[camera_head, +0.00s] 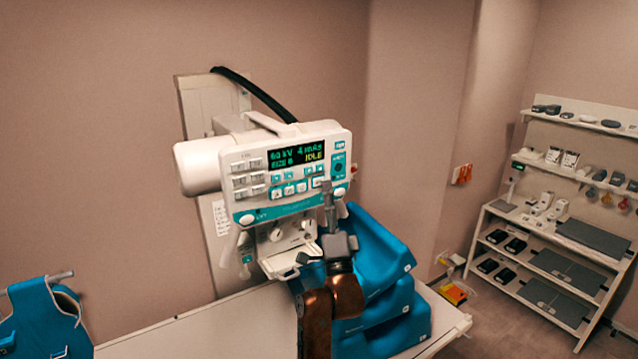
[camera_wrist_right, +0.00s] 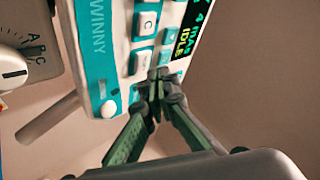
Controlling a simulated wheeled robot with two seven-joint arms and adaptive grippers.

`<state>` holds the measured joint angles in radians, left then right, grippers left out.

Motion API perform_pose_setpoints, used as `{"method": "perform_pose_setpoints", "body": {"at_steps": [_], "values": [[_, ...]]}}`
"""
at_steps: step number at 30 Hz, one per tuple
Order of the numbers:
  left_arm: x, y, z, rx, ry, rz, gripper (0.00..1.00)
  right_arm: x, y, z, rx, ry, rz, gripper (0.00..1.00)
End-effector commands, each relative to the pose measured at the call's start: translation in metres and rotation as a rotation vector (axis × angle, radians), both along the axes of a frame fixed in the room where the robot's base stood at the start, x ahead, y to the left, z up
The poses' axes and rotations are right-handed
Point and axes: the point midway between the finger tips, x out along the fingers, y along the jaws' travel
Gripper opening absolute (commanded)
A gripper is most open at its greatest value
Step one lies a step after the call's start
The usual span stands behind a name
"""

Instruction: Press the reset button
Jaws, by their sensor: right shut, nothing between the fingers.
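The control panel (camera_head: 290,172) is on the white X-ray head above the table. Its display (camera_head: 297,154) reads 60 kV, 4 mAs and IDLE. Several small white and teal buttons (camera_head: 289,190) sit below the display; I cannot read which one is the reset button. My right gripper (camera_head: 328,187) is shut and empty, its fingertips in front of the panel's lower right part. In the right wrist view the shut fingertips (camera_wrist_right: 160,76) overlap the panel's button area (camera_wrist_right: 146,22), hiding part of it; I cannot tell whether they touch. My left gripper is not in view.
Blue cushions (camera_head: 380,262) stand stacked on the white table (camera_head: 200,327) just behind and right of my right arm. A handle and dial unit (camera_head: 285,240) hangs below the panel. A blue garment (camera_head: 45,315) is at the lower left. Shelves (camera_head: 560,262) stand at the right.

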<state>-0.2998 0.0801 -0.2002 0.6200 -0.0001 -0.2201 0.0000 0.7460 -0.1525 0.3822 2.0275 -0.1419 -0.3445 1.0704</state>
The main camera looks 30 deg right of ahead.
Motion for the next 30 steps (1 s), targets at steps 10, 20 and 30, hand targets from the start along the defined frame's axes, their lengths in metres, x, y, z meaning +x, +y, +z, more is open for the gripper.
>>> {"method": "perform_pose_setpoints", "body": {"at_steps": [10,20,30], "values": [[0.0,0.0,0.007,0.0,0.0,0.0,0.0,-0.032,-0.003,0.001,-0.001,-0.001,-0.001,0.0],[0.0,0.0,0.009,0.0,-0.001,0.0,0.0,-0.049,-0.004,0.0,0.0,0.0,0.0,0.0],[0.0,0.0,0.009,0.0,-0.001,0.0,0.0,-0.048,-0.004,0.0,0.0,0.0,0.0,0.0]]}}
